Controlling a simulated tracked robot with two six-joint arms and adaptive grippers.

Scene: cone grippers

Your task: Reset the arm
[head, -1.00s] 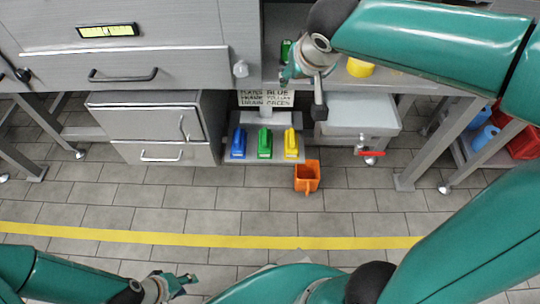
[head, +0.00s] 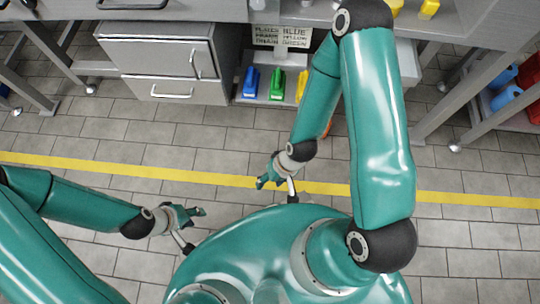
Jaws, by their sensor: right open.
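My right arm is folded back towards my body in the head view. My left gripper (head: 192,213) is at the lower left, over the tiles and close to my green body. It holds nothing that I can see, and its fingers are too small to judge their gap. Both grippers are clear of the furniture.
Blue (head: 250,83), green (head: 277,84) and yellow (head: 302,86) items stand on a low shelf below a sign (head: 281,37). A grey cabinet (head: 165,62) stands left of them. Tables line the back. The tiled floor (head: 110,125) is open at the left.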

